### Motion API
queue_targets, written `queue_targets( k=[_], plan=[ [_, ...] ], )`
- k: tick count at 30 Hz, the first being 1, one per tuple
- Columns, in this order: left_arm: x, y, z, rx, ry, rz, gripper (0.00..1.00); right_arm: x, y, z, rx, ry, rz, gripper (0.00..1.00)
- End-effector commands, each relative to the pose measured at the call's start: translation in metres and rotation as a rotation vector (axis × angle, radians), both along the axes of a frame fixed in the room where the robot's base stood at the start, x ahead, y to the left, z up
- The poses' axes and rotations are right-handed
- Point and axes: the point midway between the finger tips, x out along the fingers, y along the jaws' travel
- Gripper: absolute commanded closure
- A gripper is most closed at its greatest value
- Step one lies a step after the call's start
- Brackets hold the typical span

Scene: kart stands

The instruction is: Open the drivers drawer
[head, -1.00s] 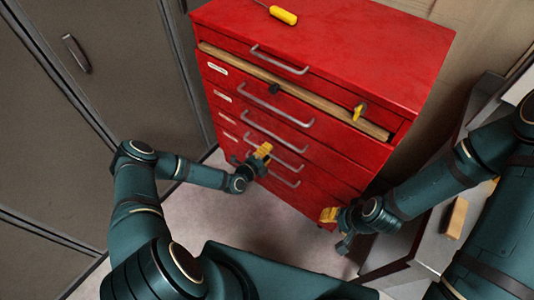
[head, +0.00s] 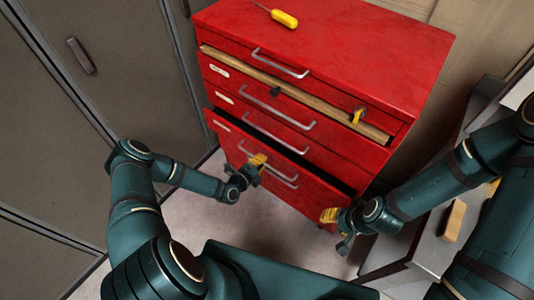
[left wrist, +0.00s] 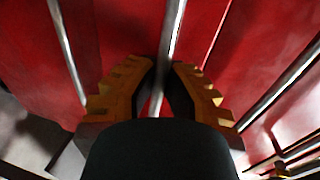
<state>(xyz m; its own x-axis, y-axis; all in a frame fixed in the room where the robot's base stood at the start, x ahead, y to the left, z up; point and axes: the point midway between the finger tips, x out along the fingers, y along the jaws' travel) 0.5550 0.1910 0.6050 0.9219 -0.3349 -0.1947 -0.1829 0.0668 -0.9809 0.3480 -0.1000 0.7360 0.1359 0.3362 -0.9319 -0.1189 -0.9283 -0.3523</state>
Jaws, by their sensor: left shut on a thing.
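The red drawer cabinet (head: 360,60) stands ahead of me with several stacked drawers. One lower drawer (head: 225,140) is pulled partly out, with a dark gap along its top edge. Its label is too small to read. My left gripper (head: 257,161) is at that drawer's metal handle (head: 282,179). In the left wrist view, the yellow fingers of my left gripper (left wrist: 162,88) are shut around the handle bar (left wrist: 173,32). My right gripper (head: 333,217) hangs near the cabinet's lower right corner; its jaws are unclear and it seems to hold nothing.
A yellow-handled screwdriver (head: 284,19) lies on the cabinet top. A wooden strip (head: 240,66) runs across the upper front, with a yellow-and-dark item (head: 358,115) on it. A grey locker (head: 50,120) stands left. A bench (head: 425,245) with a wooden block (head: 454,221) is right.

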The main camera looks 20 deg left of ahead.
Motion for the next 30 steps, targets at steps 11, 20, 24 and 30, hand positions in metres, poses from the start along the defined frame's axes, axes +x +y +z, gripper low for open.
queue_targets(
  k=[11,20,24,30],
  plan=[
    [-0.107,0.039,0.002,0.0,0.005,0.002,1.0,-0.004,0.001,0.029,0.003,0.011,0.002,0.53],
    [-0.165,0.06,0.001,0.0,0.001,0.001,1.0,-0.001,0.0,0.037,0.001,0.003,-0.004,0.53],
    [-0.177,0.065,0.001,0.0,0.0,0.002,1.0,0.0,0.0,0.038,0.0,0.001,-0.005,0.53],
    [-0.182,0.067,0.001,0.0,-0.001,0.001,1.0,0.0,0.0,0.038,0.0,0.0,-0.006,0.53]
  ],
)
